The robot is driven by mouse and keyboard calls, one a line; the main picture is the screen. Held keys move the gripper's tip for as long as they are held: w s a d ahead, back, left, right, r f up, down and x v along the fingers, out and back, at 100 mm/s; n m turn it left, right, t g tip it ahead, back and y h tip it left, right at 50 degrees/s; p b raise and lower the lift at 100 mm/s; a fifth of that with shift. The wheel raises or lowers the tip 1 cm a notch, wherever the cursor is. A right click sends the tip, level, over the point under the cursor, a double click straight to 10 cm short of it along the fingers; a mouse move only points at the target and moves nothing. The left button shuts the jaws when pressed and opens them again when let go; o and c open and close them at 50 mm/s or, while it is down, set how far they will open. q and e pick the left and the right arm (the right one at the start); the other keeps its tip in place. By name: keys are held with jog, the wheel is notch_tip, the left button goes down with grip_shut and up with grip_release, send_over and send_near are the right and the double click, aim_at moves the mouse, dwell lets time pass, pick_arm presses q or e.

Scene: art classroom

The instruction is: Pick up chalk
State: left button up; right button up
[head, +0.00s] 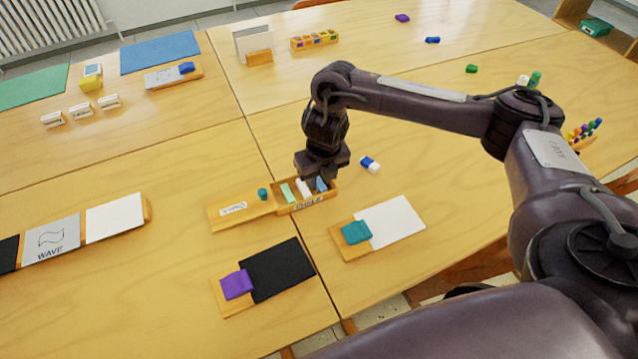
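A small wooden chalk box (310,203), with lettering on its front, sits on the table near the middle. In it I see a green chalk piece (287,194), a white one (304,188) and a blue one (321,185). A wooden lid or tray (245,211) with a white label adjoins it on the left, with a teal piece (263,194) on it. My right gripper (324,177) points down over the back right of the box, close to the white and blue chalk. Its fingertips are hidden, so I cannot tell its opening or any contact. My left gripper is out of view.
A blue-and-white block (370,163) lies right of the gripper. A compartment tray (315,40) stands behind.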

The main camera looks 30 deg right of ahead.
aim_at(320, 182)
jog(key=shift+c, duration=0.3)
grip_shut()
jog(key=shift+r, duration=0.2)
notch_tip(320, 182, up, 20)
jog(key=p, duration=0.7)
jog(key=shift+f, duration=0.15)
